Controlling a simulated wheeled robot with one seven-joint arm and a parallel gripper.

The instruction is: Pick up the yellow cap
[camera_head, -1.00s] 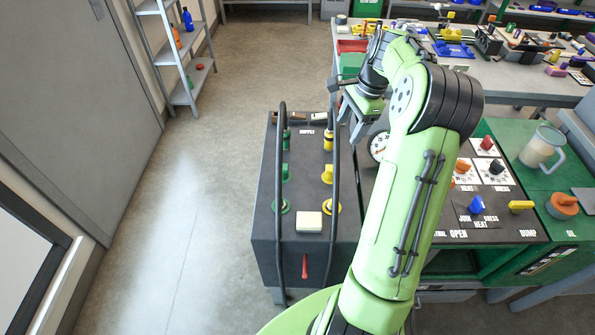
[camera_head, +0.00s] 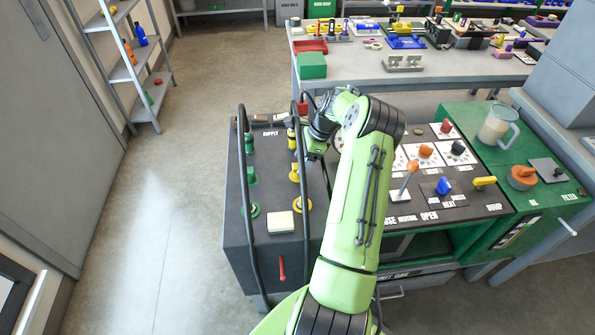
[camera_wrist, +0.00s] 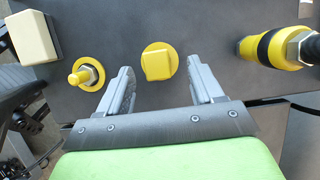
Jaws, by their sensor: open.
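The yellow cap (camera_wrist: 158,62) sits on the dark top of the supply cart (camera_wrist: 60,88). It is blocky on a round base. My gripper (camera_wrist: 160,80) is open and empty, with one finger on each side of the cap's near edge in the wrist view. I cannot tell whether the fingers touch it. In the head view the cap (camera_head: 295,173) shows just left of my arm's end, between a yellow and black connector (camera_head: 292,140) and a yellow ringed fitting (camera_head: 303,204). My fingers are mostly hidden there.
In the wrist view the ringed fitting (camera_wrist: 86,74) is left of the cap and the connector (camera_wrist: 272,48) is right. A cream block (camera_wrist: 33,38) lies farther left. Black curved rails (camera_head: 248,200) run along the cart. A control panel (camera_head: 455,205) stands to the right.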

